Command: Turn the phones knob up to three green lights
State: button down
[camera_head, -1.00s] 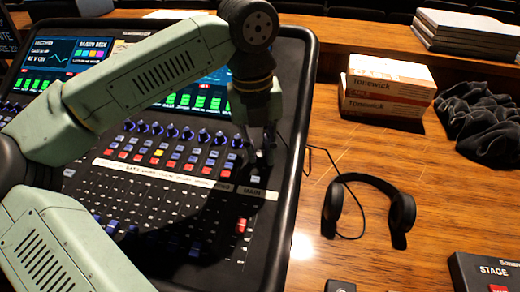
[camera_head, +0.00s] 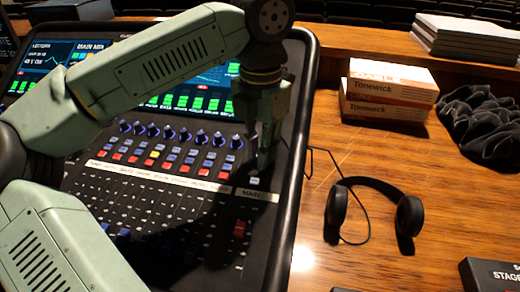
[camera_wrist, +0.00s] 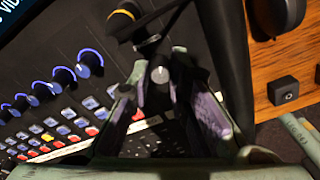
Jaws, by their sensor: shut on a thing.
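The mixing desk (camera_head: 150,214) fills the left and middle of the head view. My gripper (camera_head: 264,165) points down at the desk's upper right part, near its right edge. In the wrist view, a small round grey knob with a pale top (camera_wrist: 160,74) sits between the tips of my gripper (camera_wrist: 158,77), which is shut on it. I cannot read a label on this knob. In the head view my fingers and their shadow hide it. I cannot make out its row of lights in either view.
A row of blue-ringed knobs (camera_wrist: 64,76) lies left of my gripper. A red fader (camera_head: 239,229) is below it. Headphones (camera_head: 409,215) lie on the wooden table right of the desk, with boxes (camera_head: 390,84) and black cloth (camera_head: 487,124) behind. The screen (camera_head: 190,92) shows green meters.

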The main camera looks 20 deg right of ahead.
jog(key=shift+m, duration=0.6)
jog(key=c, duration=1.5)
grip_release()
jog(key=shift+r, duration=0.1)
notch_tip(320, 180, up, 12)
jog(key=shift+s+d+f, duration=0.1)
